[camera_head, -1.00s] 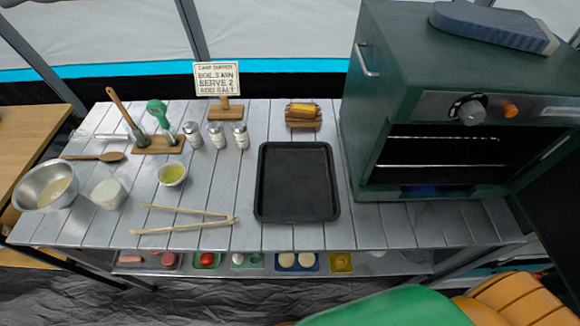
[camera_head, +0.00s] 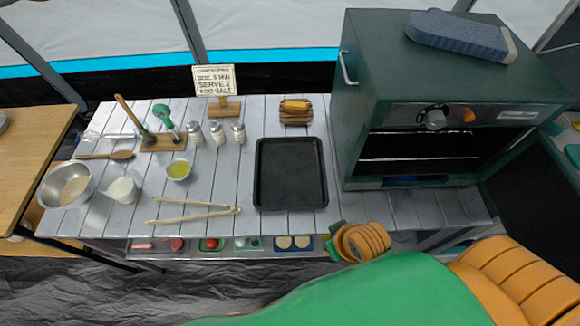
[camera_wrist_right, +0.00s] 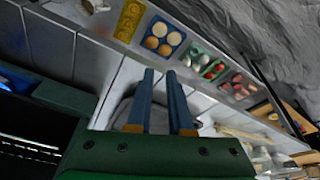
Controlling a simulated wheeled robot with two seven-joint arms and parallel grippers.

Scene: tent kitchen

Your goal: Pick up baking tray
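The baking tray (camera_head: 291,176) is black, rectangular and shallow. It lies flat and empty on the slatted grey table, left of the oven in the head view. My right arm reaches in from the lower right, its wrist near the table's front edge. My right gripper (camera_wrist_right: 160,76) shows in the right wrist view with two blue fingers apart and nothing visibly held between them. A grey rounded shape lies behind the fingers; I cannot tell whether it is the tray. My left gripper is in neither view.
The green oven (camera_head: 440,100) stands right of the tray. Wooden tongs (camera_head: 195,213) lie to its left, near a bowl of yellow liquid (camera_head: 178,170). Bread on a wooden rack (camera_head: 296,112) sits behind it. A lower shelf holds several food trays (camera_wrist_right: 163,38). Table in front of the oven is bare.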

